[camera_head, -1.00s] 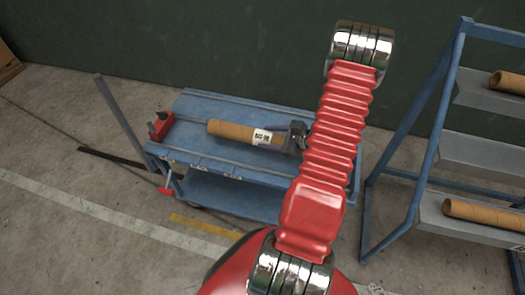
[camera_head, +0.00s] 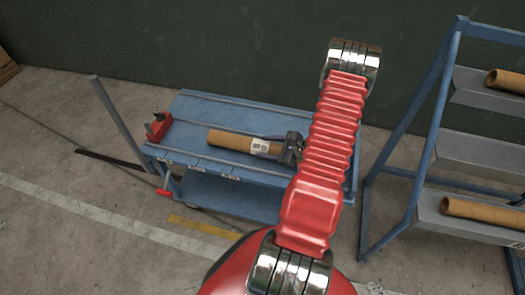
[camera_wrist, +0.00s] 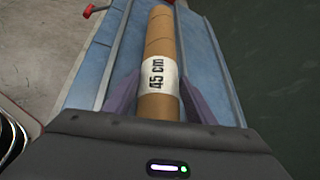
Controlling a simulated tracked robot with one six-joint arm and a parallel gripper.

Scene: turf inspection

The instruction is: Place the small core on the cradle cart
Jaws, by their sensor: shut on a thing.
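The small core (camera_head: 232,141) is a brown cardboard tube with a white label. The label reads "45 cm" on the core in the wrist view (camera_wrist: 161,45). My gripper (camera_head: 279,149) is shut on the core's right end, and its purple fingers (camera_wrist: 158,97) flank the tube near the label. The core lies level along the blue top of the cradle cart (camera_head: 200,108), between its raised long rails. I cannot tell whether it touches the cart top. The cart top also shows under the core in the wrist view (camera_wrist: 205,60).
A blue rack (camera_head: 440,110) stands right of the cart, with brown tubes on its upper (camera_head: 507,82) and lower (camera_head: 480,211) grey shelves. A red clamp (camera_head: 157,126) sits at the cart's left end, near an upright post (camera_head: 117,120). Floor in front is clear.

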